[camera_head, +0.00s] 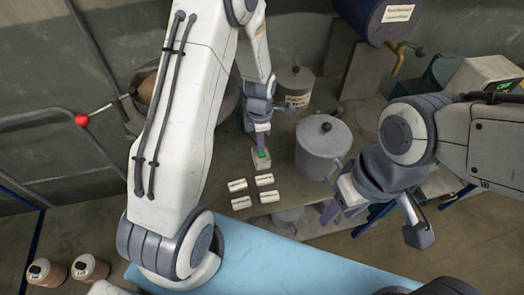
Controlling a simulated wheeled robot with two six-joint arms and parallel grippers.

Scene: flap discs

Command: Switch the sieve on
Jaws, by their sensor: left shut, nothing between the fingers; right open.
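My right gripper (333,207) is open and empty at the bench's front right, below the lidded grey pot (322,152).
Several small white labelled blocks (265,180) lie on the bench in front of the box. A labelled lidded pot (297,88) stands behind. A blue drum (372,18) with a tap hangs at the back right. A lever with a red knob (82,120) is at left.

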